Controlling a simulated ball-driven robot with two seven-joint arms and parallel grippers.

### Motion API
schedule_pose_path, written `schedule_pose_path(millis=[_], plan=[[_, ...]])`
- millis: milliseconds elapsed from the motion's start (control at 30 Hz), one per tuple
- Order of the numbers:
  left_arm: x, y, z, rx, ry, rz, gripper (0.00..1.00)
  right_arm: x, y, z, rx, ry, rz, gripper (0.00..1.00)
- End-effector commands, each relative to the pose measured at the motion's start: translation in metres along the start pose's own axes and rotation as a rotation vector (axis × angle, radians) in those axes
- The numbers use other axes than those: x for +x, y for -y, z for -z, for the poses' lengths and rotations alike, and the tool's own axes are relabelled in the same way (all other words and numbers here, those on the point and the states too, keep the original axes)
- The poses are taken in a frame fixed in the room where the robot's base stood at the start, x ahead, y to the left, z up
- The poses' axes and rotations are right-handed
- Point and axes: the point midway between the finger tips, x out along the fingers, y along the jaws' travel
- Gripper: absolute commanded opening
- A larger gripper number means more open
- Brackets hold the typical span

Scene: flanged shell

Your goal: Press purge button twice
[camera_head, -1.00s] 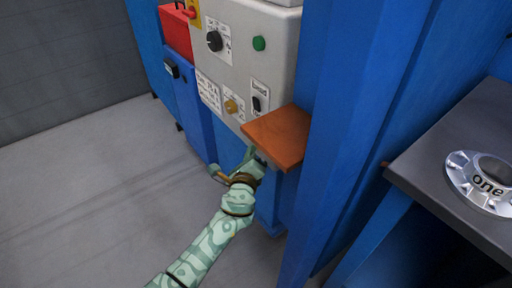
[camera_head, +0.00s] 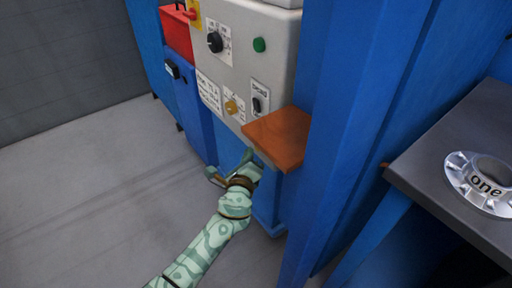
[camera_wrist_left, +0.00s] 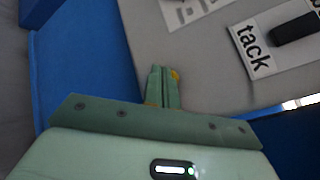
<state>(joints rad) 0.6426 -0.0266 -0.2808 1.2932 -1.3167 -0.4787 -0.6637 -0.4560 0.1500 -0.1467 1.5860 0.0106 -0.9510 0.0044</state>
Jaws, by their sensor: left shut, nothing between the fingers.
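The grey control panel (camera_head: 232,72) carries a yellow button (camera_head: 232,107) low down, a green button (camera_head: 259,44) higher up and a black knob (camera_head: 214,42). I cannot read which one is marked purge. My left gripper (camera_head: 248,155) is below the panel's lower edge, left of the orange-brown shelf, shut and empty. In the left wrist view its closed fingers (camera_wrist_left: 164,85) point at the panel. A bit of the yellow button (camera_wrist_left: 175,75) shows just behind the fingertips; I cannot tell whether they touch. The right gripper is not in view.
An orange-brown shelf (camera_head: 280,138) juts out beside the gripper. A black switch (camera_head: 258,104) has a label reading "tack" (camera_wrist_left: 254,49) in the wrist view. A blue post (camera_head: 345,120) stands right. A dark table (camera_head: 470,125) holds a metal flange (camera_head: 484,182). The floor left is clear.

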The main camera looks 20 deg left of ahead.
Motion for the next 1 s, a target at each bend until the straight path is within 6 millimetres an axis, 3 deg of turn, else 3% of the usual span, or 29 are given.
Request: schedule_pose_path(millis=[433, 1000], plan=[[-0.005, -0.003, -0.004, -0.001, 0.0, 0.0, 0.0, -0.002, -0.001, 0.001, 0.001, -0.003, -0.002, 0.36], [-0.037, -0.026, -0.028, -0.001, 0.0, 0.001, 0.0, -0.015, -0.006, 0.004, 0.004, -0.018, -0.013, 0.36]])
